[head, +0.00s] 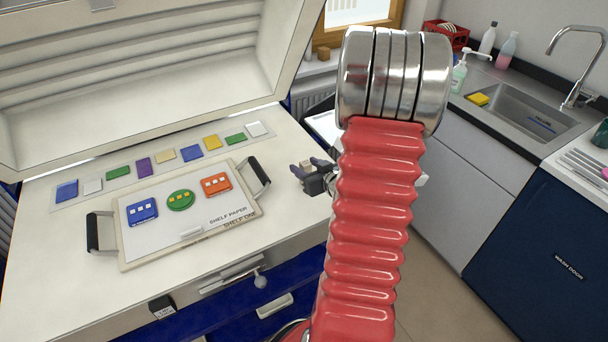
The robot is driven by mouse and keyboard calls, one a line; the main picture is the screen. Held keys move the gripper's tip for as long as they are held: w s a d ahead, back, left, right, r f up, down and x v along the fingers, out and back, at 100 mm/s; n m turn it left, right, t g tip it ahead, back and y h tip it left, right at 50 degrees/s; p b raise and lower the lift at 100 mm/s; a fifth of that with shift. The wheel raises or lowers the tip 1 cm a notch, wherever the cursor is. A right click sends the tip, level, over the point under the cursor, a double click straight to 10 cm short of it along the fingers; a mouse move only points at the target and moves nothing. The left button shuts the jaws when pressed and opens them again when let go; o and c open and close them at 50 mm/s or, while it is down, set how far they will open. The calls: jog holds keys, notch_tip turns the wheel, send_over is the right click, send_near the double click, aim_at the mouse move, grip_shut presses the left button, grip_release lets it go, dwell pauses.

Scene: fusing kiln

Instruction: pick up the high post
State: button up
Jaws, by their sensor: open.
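No thing that I can surely name as the high post shows. My gripper (305,172) is at the right side of the kiln top, right of the shelf's right handle. Its dark fingers point left and are open. A small pale block shape (305,164) shows at the fingers; I cannot tell whether it is a post or part of the gripper. My red ribbed arm hides the gripper's rear and what lies behind it.
A shelf (133,254) with two black handles carries blue, green and orange glass pieces. A row of coloured tiles (138,167) lies behind it. The kiln lid (150,75) is raised.

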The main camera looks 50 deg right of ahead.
jog(key=shift+x, duration=2.6)
jog(key=shift+d+r, duration=0.15)
grip_shut()
jog(key=shift+r, duration=0.15)
notch_tip(320, 180, up, 10)
